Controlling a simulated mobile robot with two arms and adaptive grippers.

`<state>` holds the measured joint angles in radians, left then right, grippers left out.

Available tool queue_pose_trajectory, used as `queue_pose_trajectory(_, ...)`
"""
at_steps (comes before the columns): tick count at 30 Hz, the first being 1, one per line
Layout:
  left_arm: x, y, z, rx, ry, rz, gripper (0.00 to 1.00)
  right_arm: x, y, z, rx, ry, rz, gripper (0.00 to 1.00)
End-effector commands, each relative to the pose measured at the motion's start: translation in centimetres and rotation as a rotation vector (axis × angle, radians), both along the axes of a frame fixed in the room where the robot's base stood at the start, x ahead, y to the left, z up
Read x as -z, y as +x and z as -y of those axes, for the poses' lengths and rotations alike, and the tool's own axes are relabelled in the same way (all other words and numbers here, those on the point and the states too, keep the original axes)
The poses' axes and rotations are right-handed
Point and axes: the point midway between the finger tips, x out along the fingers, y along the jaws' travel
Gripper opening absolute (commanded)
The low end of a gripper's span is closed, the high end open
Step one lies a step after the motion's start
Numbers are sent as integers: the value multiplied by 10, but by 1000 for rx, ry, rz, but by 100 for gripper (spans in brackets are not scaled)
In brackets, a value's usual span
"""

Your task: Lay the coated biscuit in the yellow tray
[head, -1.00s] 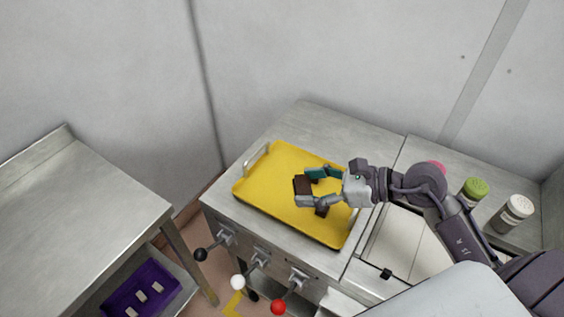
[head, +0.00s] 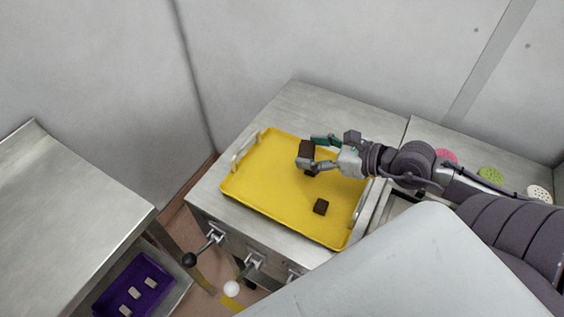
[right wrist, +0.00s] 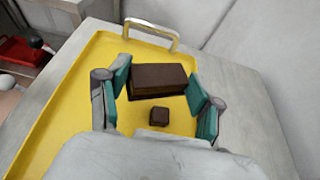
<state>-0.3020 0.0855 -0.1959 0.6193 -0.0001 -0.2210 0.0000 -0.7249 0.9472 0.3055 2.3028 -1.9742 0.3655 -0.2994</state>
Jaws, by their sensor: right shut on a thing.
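The coated biscuit (head: 306,149) is a dark brown block held in my right gripper (head: 312,152) above the far part of the yellow tray (head: 265,175). In the right wrist view the biscuit (right wrist: 158,78) sits between the green finger pads of the right gripper (right wrist: 160,88), dark on top with a lighter brown side. I cannot tell exactly how high it is above the tray. A small dark cube (head: 320,206) lies in the tray. A dark patch shows below the held biscuit; I cannot tell if it is shadow. My left gripper is not in view.
The tray has metal handles and rests on a steel counter (head: 305,98). Levers with black (head: 190,260) and white (head: 232,289) knobs stick out in front. A purple tray (head: 150,272) with several pale blocks is at lower left. The tray's left half is clear.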

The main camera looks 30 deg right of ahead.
Motion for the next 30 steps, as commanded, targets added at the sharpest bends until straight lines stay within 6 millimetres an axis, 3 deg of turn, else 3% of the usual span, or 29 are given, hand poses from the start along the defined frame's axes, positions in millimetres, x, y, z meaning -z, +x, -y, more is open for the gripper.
queue_pose_trajectory(4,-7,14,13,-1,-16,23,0,10,19,-17,3,4,5,50)
queue_pose_trajectory(12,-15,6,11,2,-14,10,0,38,51,-48,1,2,3,50)
queue_pose_trajectory(17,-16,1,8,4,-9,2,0,48,57,-55,-1,-1,-1,50)
queue_pose_trajectory(24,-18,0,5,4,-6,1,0,81,57,-54,-1,-4,-2,50)
queue_pose_trajectory(30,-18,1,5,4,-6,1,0,87,57,-55,-1,-2,1,50)
